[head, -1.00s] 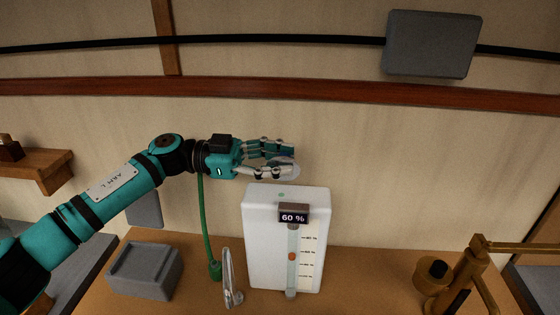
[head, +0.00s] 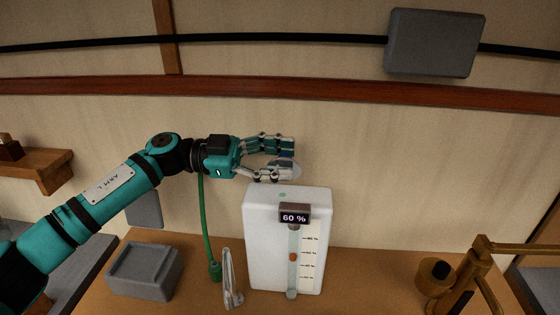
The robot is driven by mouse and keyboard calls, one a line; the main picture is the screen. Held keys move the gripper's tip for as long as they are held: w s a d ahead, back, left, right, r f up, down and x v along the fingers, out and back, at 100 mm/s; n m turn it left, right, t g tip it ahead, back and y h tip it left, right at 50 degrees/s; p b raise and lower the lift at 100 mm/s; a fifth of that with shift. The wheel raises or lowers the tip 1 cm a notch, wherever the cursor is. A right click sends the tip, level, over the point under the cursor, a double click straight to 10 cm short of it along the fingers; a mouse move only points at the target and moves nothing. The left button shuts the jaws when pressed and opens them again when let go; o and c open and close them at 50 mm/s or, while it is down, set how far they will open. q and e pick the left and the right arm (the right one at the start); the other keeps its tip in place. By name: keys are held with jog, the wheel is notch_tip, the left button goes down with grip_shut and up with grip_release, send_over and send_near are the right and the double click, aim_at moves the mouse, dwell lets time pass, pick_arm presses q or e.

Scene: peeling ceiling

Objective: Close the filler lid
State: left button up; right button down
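The white tank (head: 260,235) stands on the wooden counter, with a 60 % display (head: 294,217) and a level scale on its front. A pale, see-through rounded piece, seemingly the filler lid (head: 290,164), shows above the tank's top, partly hidden by my fingers. A small green spot (head: 282,195) is on the tank's top. My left gripper (head: 290,161) comes in from the left just above the tank, its fingers spread apart around the lid area. I cannot tell whether they touch the lid. My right gripper is out of view.
A grey box (head: 145,272) and a silver upright piece (head: 229,280) stand left of the tank. A brass-coloured fixture (head: 462,275) stands at right. The counter between tank and fixture is clear.

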pick_arm(q)
jog(key=shift+f, duration=0.15)
jog(key=shift+a, duration=0.2)
jog(key=w+a, duration=0.2)
jog(key=a, duration=0.9)
jog(key=shift+w+a, duration=0.15)
jog(key=shift+a, duration=0.05)
